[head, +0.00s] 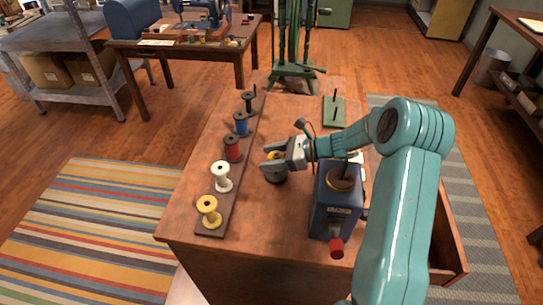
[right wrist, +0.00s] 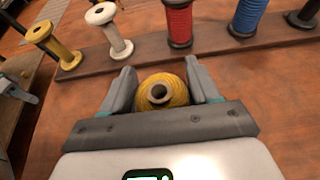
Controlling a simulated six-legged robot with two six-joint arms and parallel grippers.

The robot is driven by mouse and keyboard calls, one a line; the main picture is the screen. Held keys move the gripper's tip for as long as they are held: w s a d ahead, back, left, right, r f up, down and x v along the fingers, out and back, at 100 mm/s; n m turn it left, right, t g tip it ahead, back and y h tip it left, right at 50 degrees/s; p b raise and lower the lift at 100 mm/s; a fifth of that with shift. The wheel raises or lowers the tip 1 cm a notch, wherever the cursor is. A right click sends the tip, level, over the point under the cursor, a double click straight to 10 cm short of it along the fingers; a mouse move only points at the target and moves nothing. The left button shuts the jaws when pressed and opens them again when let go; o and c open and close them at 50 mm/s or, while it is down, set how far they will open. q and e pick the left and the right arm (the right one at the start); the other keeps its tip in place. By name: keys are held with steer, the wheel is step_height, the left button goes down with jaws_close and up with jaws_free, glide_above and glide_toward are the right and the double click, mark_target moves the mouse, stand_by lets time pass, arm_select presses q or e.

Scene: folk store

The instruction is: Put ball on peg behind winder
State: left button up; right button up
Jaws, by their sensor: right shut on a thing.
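The ball is a yellow ball of yarn with a pale core, between the fingers of my right gripper (head: 272,165); it shows clearly in the right wrist view (right wrist: 163,91). My right gripper is shut on it, low over the table, left of the winder. The winder (head: 335,205) is a blue box with a brass disc on top and a red handle in front.
A dark rack (head: 210,232) with yellow, white, red and blue spools and a dark one runs along the table's left side. The wooden table (head: 285,225) is clear between rack and winder.

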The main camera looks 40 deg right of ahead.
steer(key=shift+f+b, duration=0.9)
steer(key=shift+f, duration=0.4)
steer(key=o, duration=1.1)
steer(key=shift+f, duration=0.1)
steer(key=shift+a, duration=0.1)
